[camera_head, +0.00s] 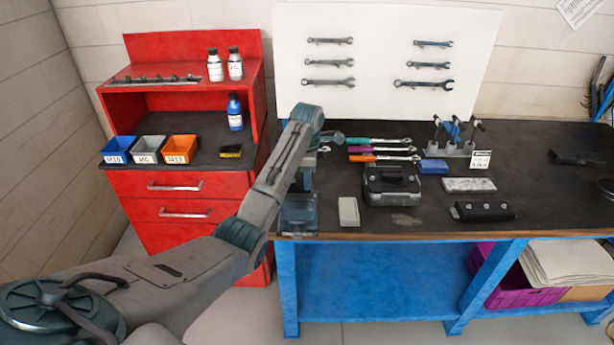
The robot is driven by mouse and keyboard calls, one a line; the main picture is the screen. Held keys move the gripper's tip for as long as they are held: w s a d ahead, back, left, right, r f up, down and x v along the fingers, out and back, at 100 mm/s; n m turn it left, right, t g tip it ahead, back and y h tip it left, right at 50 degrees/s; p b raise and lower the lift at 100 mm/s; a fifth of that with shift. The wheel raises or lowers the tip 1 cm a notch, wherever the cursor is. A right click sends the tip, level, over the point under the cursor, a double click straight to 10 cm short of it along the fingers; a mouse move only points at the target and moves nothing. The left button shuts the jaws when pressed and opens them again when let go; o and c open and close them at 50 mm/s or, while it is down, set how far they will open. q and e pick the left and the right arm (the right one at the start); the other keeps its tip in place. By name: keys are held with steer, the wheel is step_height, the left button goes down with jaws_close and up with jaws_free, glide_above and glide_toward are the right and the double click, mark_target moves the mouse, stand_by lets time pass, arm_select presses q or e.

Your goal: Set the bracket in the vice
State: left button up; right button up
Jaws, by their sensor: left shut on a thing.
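My left arm comes in from the lower left, and its wrist bends down over the bench's front left part. My left gripper (305,182) points down there, partly behind my own forearm. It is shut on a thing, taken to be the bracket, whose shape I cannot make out. The blue-grey vice (299,217) stands at the bench's front edge just below the gripper. Whether the held part touches the vice cannot be told. My right gripper is not in view.
On the dark bench (420,222), a black case (391,186), a light grey block (348,211) and a black pouch (483,211) lie right of the vice. Colour-handled tools (378,150) lie behind. A red cabinet (185,185) with small bins stands left.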

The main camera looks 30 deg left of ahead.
arm_select(q)
steer(key=shift+a, duration=0.1)
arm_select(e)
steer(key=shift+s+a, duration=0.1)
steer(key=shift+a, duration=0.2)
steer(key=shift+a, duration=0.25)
arm_select(q)
steer(key=shift+f, duration=0.8)
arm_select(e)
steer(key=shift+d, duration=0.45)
arm_select(q)
steer(key=shift+f, duration=1.3)
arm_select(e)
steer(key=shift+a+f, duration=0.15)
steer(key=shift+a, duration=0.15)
arm_select(q)
steer(key=o, duration=1.2)
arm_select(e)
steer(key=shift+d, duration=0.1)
